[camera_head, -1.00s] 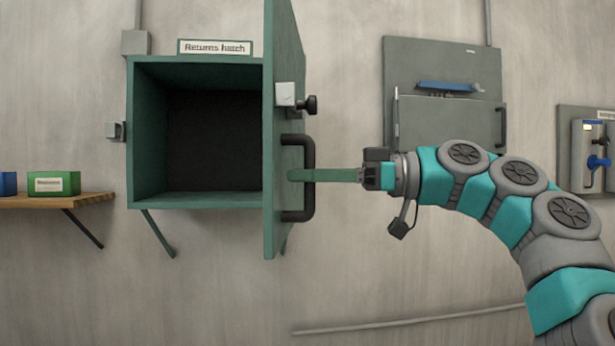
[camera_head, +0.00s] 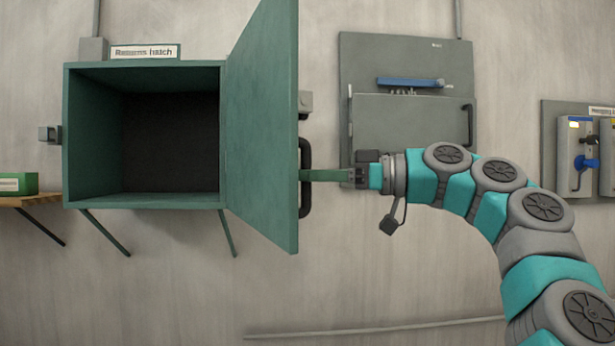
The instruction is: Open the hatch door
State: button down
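The green returns hatch (camera_head: 140,201) is a box on the wall, and its dark inside shows empty. Its hatch door (camera_head: 262,130) stands wide open, swung out on the right side, with its inner face toward me. The black door handle (camera_head: 306,178) is on the outer face, partly hidden behind the door's edge. My gripper (camera_head: 305,175) reaches in from the right, its green fingers at the handle. The fingertips are hidden by the handle and door edge, so I cannot tell if they grip it.
A latch block (camera_head: 305,103) is on the door's outer face, and a catch (camera_head: 50,135) is on the box's left side. A grey wall panel (camera_head: 410,125) is behind my arm. A shelf (camera_head: 18,200) with a green box (camera_head: 22,183) is at the left.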

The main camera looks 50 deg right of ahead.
jog(key=shift+s+d, duration=0.1)
jog(key=shift+d, duration=0.3)
jog(key=shift+r, duration=0.1)
jog(key=c, duration=0.8)
grip_release()
jog(key=shift+o, duration=0.2)
jog(key=p+v, duration=0.1)
jog(key=v, duration=0.6)
jog(key=shift+s+d, duration=0.2)
jog(key=shift+s, duration=0.1)
